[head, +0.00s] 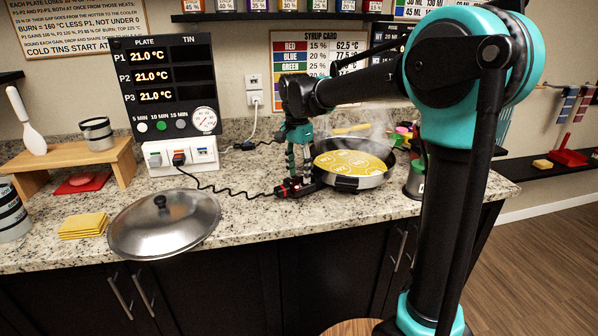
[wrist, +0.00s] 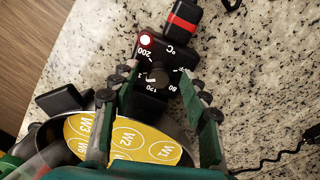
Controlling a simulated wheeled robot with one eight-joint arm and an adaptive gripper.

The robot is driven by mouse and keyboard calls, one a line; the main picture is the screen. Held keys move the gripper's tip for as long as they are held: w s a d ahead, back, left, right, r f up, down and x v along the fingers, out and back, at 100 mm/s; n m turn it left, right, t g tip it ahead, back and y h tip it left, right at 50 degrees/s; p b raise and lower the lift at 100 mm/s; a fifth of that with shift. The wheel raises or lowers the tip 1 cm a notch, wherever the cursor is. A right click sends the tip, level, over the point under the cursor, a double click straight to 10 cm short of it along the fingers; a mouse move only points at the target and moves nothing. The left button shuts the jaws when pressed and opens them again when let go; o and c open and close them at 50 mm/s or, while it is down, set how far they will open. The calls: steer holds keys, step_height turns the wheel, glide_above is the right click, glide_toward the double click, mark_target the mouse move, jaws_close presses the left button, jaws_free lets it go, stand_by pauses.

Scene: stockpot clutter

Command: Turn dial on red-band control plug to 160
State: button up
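The red-band control plug (head: 290,187) lies on the granite counter at the left side of the pan. In the wrist view the black plug (wrist: 152,55) shows a red band (wrist: 183,21), a lit lamp and scale marks including 200, 120 and 80. Its round dial (wrist: 158,77) sits between my fingers; its exact setting is not readable. My gripper (wrist: 156,74) is open, pointing down, one finger on each side of the dial with gaps showing. In the head view my gripper (head: 298,176) is directly above the plug.
A steaming pan (head: 378,182) with yellow contents stands right of the plug. A metal lid (head: 165,222) lies on the left. A black cord (head: 232,190) runs to the socket box (head: 182,156). The display (head: 165,75) reads 21.0 °C for P1, P2 and P3.

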mark_target(297, 174)
step_height(297, 174, up, 12)
steer(key=shift+w+a, duration=0.25)
stand_by(0.4)
